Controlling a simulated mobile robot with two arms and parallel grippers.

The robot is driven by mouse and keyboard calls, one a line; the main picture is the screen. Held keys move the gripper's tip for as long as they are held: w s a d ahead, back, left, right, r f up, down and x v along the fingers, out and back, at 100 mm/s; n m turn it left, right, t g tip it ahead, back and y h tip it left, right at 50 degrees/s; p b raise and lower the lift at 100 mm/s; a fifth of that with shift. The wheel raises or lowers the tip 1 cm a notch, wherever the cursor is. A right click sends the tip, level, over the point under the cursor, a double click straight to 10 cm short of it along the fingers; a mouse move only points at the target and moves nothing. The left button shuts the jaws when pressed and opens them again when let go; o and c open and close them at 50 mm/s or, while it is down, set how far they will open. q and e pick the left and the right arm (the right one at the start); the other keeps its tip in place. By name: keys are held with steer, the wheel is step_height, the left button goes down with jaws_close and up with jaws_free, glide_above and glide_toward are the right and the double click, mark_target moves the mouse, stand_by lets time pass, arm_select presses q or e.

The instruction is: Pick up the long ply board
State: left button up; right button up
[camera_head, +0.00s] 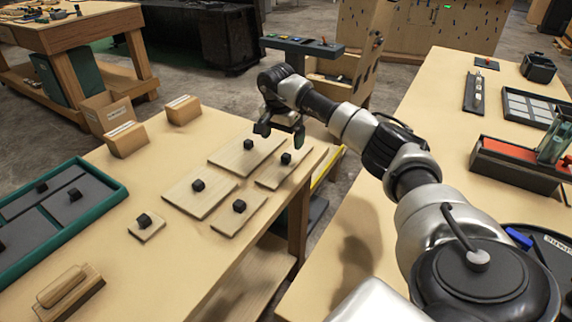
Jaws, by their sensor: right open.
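Several flat ply boards, each with a black knob on top, lie on the left table. A narrow board (271,181) lies at the right, near the table's edge; I cannot tell for sure which one is the long ply board. A wider board (232,157) lies at the back and another (187,199) in front of it. A shorter one (228,223) lies nearer, and a small square (152,233) to the left. My right gripper (280,137) is open and empty, fingers down, close above the far end of the boards. My left gripper is not in view.
A green-rimmed tray (110,186) with grey panels is at the left. Cardboard boxes (126,141) stand at the back left, a wooden block (68,290) in front. The right table (430,105) holds a red-topped box (515,160) and trays. A gap separates the tables.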

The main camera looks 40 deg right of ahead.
mark_target(286, 155)
steer(key=f, duration=0.3)
steer(key=shift+d, duration=0.2)
steer(key=f, duration=0.5)
steer(key=shift+s+d, duration=0.15)
steer(key=shift+d, duration=0.25)
steer(key=c, duration=1.1)
steer(key=shift+r, duration=0.15)
